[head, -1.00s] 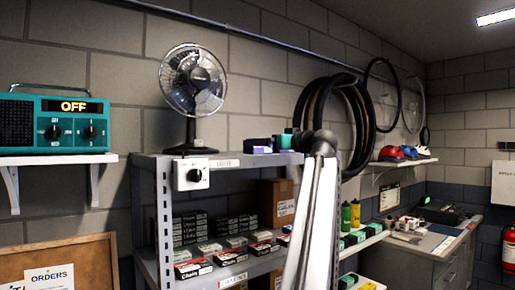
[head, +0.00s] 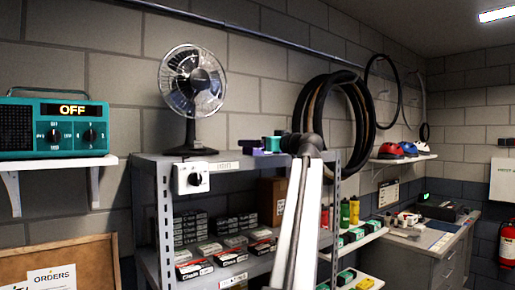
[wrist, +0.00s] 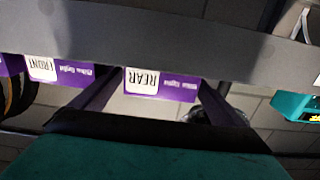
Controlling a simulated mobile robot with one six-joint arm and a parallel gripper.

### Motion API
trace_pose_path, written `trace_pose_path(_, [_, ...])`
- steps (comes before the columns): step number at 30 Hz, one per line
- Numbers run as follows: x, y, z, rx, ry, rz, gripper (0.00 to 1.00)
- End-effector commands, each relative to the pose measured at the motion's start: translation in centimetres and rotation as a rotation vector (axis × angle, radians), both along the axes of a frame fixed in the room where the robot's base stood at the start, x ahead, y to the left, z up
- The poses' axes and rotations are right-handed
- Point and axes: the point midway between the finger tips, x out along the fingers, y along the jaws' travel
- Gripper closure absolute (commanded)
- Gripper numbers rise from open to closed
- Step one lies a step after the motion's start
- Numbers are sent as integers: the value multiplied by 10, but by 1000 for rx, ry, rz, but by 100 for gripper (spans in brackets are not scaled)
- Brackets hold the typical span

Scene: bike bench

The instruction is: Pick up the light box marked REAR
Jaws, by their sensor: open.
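The light box marked REAR (wrist: 178,86) is purple with a white label, and its text appears upside down in the wrist view. It sits at the grey shelf edge. My gripper (wrist: 158,92) is open, with one dark finger to the left and one to the right of this box. I cannot tell whether the fingers touch it. A similar purple box marked FRONT (wrist: 60,71) is to its left. In the head view my gripper is at the top of the shelf unit beside small purple boxes (head: 257,152), whose labels are unreadable there.
The grey shelf unit (head: 150,200) carries a fan (head: 192,85) on its top. A white control box (head: 190,178) hangs at its front edge. Lower shelves hold several dark boxes (head: 190,230). A teal radio (head: 55,130) stands on a wall shelf at left.

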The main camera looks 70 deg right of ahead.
Motion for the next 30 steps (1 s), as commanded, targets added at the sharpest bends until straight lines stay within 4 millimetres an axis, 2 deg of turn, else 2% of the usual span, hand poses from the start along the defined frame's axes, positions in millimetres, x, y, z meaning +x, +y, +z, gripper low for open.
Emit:
trace_pose_path(11, [0,0,0,0,0,1,6])
trace_pose_path(14, [0,0,0,0,0,1,20])
trace_pose_path(20, [0,1,0,0,0,1,53])
trace_pose_path(30, [0,0,2,-1,-1,1,53])
